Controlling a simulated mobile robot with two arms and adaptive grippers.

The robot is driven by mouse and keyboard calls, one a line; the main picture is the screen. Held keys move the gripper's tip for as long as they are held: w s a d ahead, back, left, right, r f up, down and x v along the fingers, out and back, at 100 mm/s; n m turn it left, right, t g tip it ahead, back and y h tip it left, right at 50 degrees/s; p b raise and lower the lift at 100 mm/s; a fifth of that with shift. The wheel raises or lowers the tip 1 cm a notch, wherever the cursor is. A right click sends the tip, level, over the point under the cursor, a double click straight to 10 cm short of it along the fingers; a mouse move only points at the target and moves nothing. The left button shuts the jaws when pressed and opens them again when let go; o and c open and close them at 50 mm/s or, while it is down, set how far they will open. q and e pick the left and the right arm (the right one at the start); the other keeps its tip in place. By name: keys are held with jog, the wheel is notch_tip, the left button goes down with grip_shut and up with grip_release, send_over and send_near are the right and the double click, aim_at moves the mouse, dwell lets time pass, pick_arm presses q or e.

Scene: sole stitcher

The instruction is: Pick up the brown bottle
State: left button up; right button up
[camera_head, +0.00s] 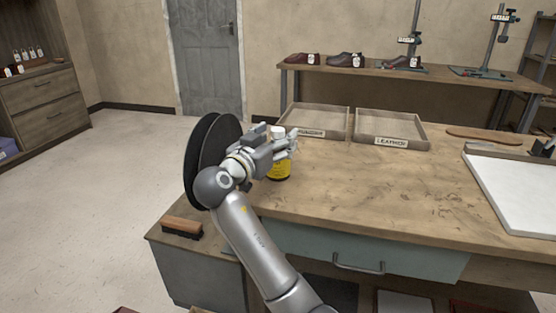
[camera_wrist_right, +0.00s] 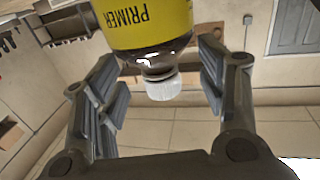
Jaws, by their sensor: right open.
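The brown bottle (camera_head: 281,170) stands upright near the left end of the workbench, with a white cap and a yellow label. My right gripper (camera_head: 287,142) is in front of its upper part and hides some of it. In the right wrist view the bottle (camera_wrist_right: 150,25) appears upside down, its label reading PRIMER and its cap towards the palm. There the open right gripper (camera_wrist_right: 158,75) has one finger on each side of the bottle, with gaps visible beside the neck and cap. My left gripper is not in view.
Behind the bottle on the workbench (camera_head: 350,205) are two shallow trays, one tray (camera_head: 318,118) and a LEATHER tray (camera_head: 393,125). Two dark discs (camera_head: 208,155) stand left of the gripper. A brush (camera_head: 182,227) lies on the lower left surface. A white board (camera_head: 515,190) lies right.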

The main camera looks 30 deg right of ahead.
jog(key=shift+a, duration=0.1)
jog(key=c, duration=1.4)
grip_shut()
